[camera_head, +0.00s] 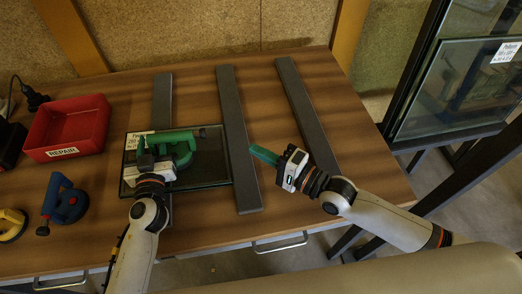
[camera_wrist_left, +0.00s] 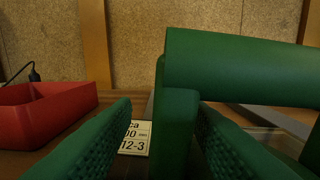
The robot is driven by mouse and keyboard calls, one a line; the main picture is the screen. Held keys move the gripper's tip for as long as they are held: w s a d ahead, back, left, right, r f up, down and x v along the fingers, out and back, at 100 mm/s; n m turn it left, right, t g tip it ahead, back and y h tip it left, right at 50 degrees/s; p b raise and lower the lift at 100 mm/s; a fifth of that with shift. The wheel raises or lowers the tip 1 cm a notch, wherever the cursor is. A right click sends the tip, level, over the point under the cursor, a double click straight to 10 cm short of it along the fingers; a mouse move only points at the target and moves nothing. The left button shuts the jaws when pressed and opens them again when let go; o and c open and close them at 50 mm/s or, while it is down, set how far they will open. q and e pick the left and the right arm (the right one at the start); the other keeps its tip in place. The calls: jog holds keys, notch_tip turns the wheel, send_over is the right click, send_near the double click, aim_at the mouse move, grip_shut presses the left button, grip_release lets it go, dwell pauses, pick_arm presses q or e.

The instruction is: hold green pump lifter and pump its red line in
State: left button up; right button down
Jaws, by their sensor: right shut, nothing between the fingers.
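The green pump lifter (camera_head: 183,153) stands on a dark glass pane (camera_head: 208,172) lying on the table. Its long handle points right in the head view. My left gripper (camera_head: 146,150) is at the lifter's left end. In the left wrist view, its green ridged fingers (camera_wrist_left: 165,140) are apart, with an upright green part of the lifter (camera_wrist_left: 174,125) between them; a gap shows on the left side. The lifter's thick green bar (camera_wrist_left: 240,68) runs across above. The red line cannot be seen. My right gripper (camera_head: 264,154) is shut and empty, right of the middle grey strip.
A red REPAIR box (camera_head: 68,128), a blue lifter (camera_head: 68,204) and a yellow lifter (camera_head: 12,224) are at the left of the table. Grey strips (camera_head: 238,140) lie across the table. A framed glass pane (camera_head: 455,90) stands at the right.

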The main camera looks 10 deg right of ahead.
pick_arm(q)
jog(key=s, duration=0.7)
jog(key=shift+s+d, duration=0.25)
jog(key=shift+s, duration=0.05)
